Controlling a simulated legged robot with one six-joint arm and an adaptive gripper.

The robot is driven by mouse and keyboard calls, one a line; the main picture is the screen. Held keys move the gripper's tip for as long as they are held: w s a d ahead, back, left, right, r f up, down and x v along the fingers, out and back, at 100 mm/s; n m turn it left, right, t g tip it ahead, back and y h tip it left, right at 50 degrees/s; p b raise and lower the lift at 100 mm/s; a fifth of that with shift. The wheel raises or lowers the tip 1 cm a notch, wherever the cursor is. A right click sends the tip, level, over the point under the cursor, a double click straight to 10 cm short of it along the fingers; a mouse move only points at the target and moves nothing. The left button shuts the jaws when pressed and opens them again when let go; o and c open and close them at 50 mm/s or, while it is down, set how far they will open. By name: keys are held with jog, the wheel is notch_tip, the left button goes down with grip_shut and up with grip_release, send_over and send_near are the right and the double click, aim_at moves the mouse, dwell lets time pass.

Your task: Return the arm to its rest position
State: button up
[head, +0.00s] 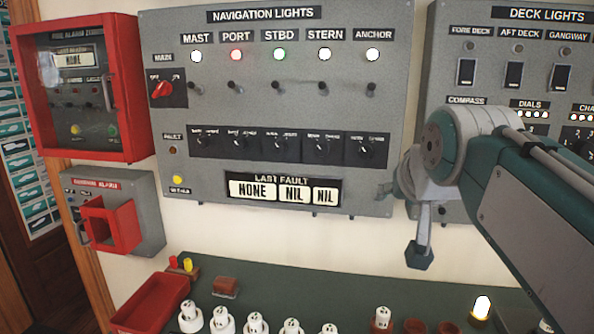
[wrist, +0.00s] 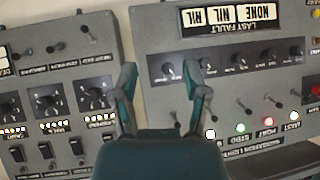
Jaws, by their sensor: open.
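My arm comes in from the right edge of the head view and reaches up in front of the wall, between the navigation lights panel (head: 300,100) and the deck lights panel (head: 480,30). My gripper (wrist: 158,72) shows in the wrist view with its two fingers spread apart and nothing between them. In the head view my arm's own links mostly hide it. The wrist view is upside down, and the navigation lights panel (wrist: 225,70) fills its right side.
A red alarm cabinet (head: 85,75) and a smaller red-fronted alarm box (head: 112,225) hang at left. Below is a dark green counter (head: 260,285) with a red tray (head: 150,300), several white fuse-like pieces and a lit lamp (head: 482,306). Switches stick out from the panels near my gripper.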

jog(key=s+f+g, duration=0.2)
jog(key=s+f, duration=0.6)
jog(key=f, duration=0.4)
jog(key=s+f+n+g, duration=0.1)
jog(key=s+f+g, duration=0.1)
jog(key=s+f, duration=0.7)
notch_tip(320, 180, down, 3)
jog(key=shift+r+n+g, duration=0.15)
jog(key=shift+n+g, duration=0.15)
jog(key=shift+g, duration=0.1)
